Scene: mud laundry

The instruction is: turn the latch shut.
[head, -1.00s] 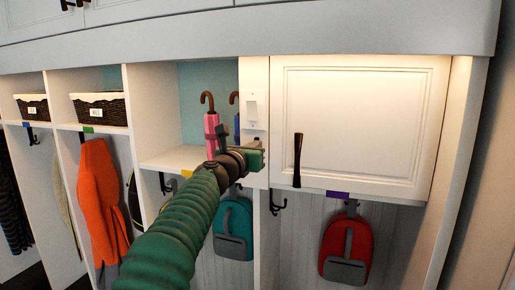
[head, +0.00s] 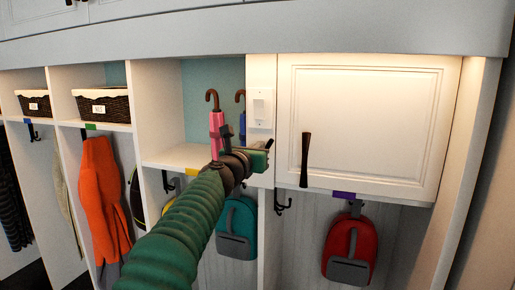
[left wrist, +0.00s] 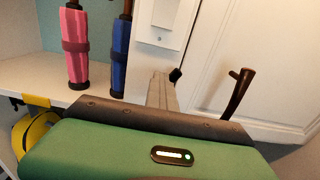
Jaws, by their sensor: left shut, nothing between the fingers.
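A dark, slim handle (head: 305,160), the only latch-like part in view, stands upright at the lower left of the closed white cabinet door (head: 370,125). My left gripper (head: 268,145) is shut and empty, in front of the white post just left of the handle, with a gap between them. In the left wrist view its fingers (left wrist: 165,90) reach toward the post and door edge, and the dark handle (left wrist: 236,95) leans up to their right, apart from them. My right gripper is not in view.
A white switch plate (head: 261,108) sits on the post above my left gripper. Pink (head: 216,130) and blue umbrellas stand in the open cubby to the left. A teal backpack (head: 236,225) and a red backpack (head: 350,248) hang below. The door front is clear.

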